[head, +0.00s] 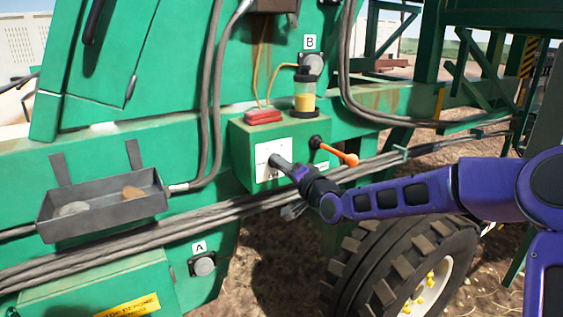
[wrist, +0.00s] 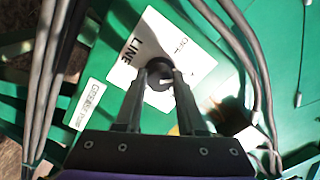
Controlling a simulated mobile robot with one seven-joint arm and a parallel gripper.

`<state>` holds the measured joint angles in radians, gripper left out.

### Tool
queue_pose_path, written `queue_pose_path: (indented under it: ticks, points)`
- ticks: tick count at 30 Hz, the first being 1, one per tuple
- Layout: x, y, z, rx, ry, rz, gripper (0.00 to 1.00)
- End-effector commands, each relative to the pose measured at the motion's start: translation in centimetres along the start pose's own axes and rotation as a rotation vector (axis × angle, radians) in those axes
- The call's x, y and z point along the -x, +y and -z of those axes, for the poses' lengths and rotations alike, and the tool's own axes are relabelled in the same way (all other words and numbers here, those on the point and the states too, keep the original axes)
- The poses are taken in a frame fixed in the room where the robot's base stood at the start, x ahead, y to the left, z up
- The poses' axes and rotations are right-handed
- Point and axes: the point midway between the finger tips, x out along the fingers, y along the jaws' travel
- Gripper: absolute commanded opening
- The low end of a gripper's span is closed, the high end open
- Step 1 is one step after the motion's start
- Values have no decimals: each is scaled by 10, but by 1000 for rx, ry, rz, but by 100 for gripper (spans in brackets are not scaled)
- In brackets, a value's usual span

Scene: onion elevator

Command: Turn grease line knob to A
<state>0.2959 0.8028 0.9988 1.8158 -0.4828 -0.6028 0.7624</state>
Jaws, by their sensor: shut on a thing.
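The grease line knob (wrist: 159,72) is a dark round knob with a light pointer mark. It sits on a white label plate (head: 267,152) on the front of a green box (head: 241,157). In the head view my gripper (head: 277,163) reaches the plate from the right and hides the knob. I cannot read which letter the pointer faces.
An orange-tipped lever (head: 334,152) sticks out just right of the knob. A grey tray (head: 106,209) hangs at the left. Grey hoses (head: 130,240) run below the box. Fittings labelled A (head: 203,265) and B (head: 313,63) sit below and above.

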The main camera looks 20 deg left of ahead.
Motion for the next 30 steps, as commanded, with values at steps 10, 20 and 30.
queue_pose_path:
  ticks: [10, 20, 30]
  points:
    - [0, 0, 0, -207, 0, 0, 0]
    - [0, 0, 0, -274, 0, 0, 0]
    - [0, 1, 0, -277, 0, 0, 0]
